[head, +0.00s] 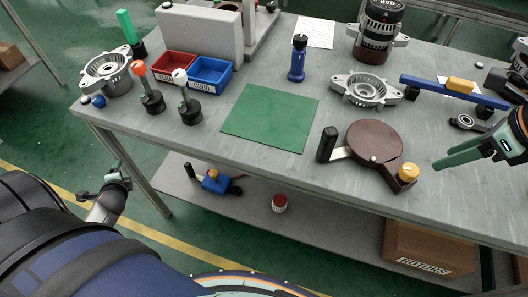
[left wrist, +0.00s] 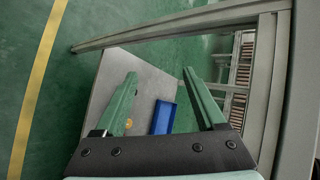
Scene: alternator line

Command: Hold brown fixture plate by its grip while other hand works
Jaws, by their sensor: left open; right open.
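The brown fixture plate (head: 372,138) is a round disc lying near the front edge of the table. A black grip (head: 327,144) stands at its left end on a pale metal arm. A yellow knob (head: 408,172) sits on a brown block at its right end. My left gripper (head: 117,170) is in front of the table's left end, low and far from the plate. Its two green fingers (left wrist: 160,73) are apart and empty in the left wrist view. My right gripper (head: 439,160) is open, its green fingers reaching in from the right, beside the yellow knob and apart from it.
A green mat (head: 270,117) lies left of the grip, with a blue cylinder tool (head: 298,60) behind it. A silver housing (head: 366,90) is behind the plate. A blue bar (head: 455,92) lies at right. The lower shelf holds a blue tool (head: 217,184) and a carton (head: 430,247).

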